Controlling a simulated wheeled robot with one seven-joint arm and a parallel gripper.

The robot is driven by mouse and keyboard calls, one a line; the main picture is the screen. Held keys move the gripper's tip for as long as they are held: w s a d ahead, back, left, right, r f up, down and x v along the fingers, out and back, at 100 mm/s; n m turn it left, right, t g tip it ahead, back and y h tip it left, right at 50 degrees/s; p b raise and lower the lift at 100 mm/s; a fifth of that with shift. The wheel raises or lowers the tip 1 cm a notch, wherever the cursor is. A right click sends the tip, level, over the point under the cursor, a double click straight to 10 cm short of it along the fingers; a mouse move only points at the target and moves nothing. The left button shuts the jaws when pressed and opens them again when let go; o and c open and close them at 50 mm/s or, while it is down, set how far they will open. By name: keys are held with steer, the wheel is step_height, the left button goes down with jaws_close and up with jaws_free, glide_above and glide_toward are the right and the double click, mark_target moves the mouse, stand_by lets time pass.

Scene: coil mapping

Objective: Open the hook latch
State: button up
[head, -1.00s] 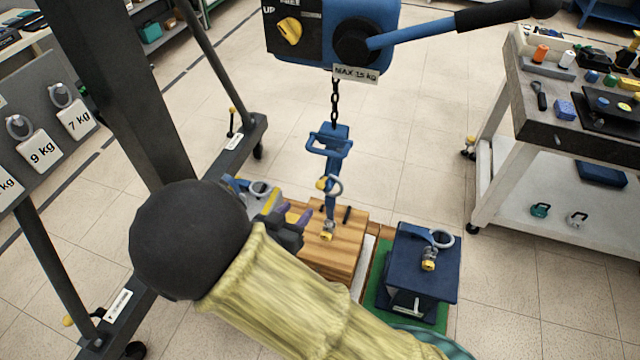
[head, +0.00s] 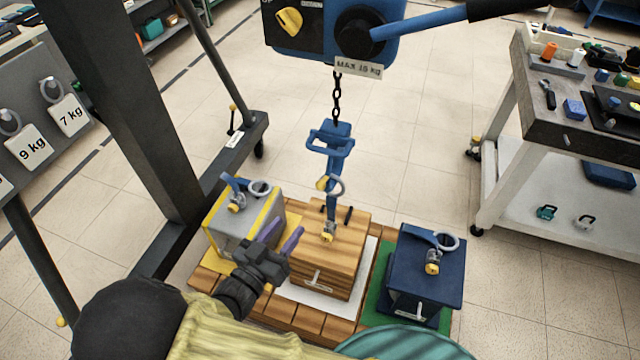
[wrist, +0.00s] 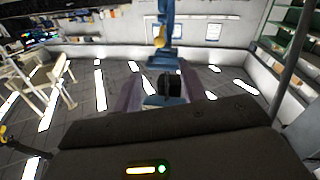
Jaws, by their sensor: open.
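The blue hook (head: 333,202) hangs on a chain from the hoist, above the wooden crate. A yellow latch piece (head: 322,184) and a pale ring (head: 336,187) show on the hook. The latch piece also shows in the wrist view (wrist: 159,42), top centre, beside the blue hook body (wrist: 166,20). My gripper (head: 281,234) is open and empty, its purple fingers pointing toward the hook from the lower left. It is apart from the hook and latch. I cannot tell whether the latch is open or closed.
The wooden crate (head: 345,260) stands on a pallet (head: 310,318) between a grey-yellow box (head: 232,233) and a dark blue box (head: 428,275). The blue hoist (head: 310,40) is overhead. A dark post (head: 120,100) stands left, a tool cart (head: 530,110) right.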

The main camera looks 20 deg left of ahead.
mark_target(321, 185)
steer(key=x, duration=1.5)
steer(key=shift+w+f+p, duration=0.1)
steer(key=shift+w+p, duration=0.05)
steer(key=shift+p, duration=0.2)
jaws_close()
